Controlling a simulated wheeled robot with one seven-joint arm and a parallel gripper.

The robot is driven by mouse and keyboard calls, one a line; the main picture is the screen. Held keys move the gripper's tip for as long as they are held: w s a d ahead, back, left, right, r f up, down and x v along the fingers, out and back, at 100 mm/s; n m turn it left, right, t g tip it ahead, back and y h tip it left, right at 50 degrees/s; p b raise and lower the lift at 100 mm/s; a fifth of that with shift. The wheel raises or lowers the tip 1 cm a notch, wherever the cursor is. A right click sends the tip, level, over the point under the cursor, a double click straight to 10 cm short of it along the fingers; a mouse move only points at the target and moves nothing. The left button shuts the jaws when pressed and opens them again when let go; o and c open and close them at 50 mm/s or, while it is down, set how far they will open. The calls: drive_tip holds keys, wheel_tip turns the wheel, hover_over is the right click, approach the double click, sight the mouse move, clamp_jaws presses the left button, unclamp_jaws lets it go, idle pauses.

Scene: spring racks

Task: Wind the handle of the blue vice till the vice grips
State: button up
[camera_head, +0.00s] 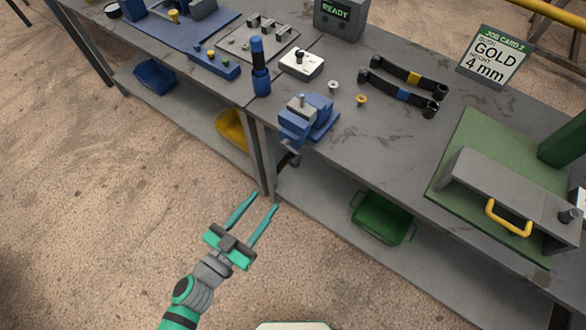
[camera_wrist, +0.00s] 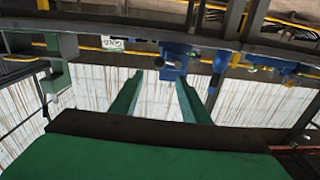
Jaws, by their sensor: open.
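The blue vice (camera_head: 308,122) stands at the front edge of the grey workbench, with a grey piece on its top. Its dark handle (camera_head: 288,159) hangs at the front, just below the bench edge. Whether the vice's jaws are apart or closed is too small to tell. My gripper (camera_head: 265,201) is open and empty, in front of the bench and apart from the handle, its green fingers pointing toward the bench. In the wrist view the vice (camera_wrist: 173,62) shows beyond the two fingers (camera_wrist: 157,92), a little right of the gap between them.
The workbench (camera_head: 400,140) carries a blue-black upright tool (camera_head: 260,68), a white block (camera_head: 301,63), two dark straps (camera_head: 404,87), a job card (camera_head: 494,57) and a green press with a yellow handle (camera_head: 508,218). A lower shelf holds a green bin (camera_head: 382,217) and a yellow bin (camera_head: 231,128). The floor in front is clear.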

sight(292, 165)
drive_tip(key=shift+h, duration=0.3)
drive_tip(key=x, duration=1.2)
drive_tip(key=shift+w+d, duration=0.15)
drive_tip(key=shift+w, duration=0.25)
drive_tip(key=c, duration=1.1)
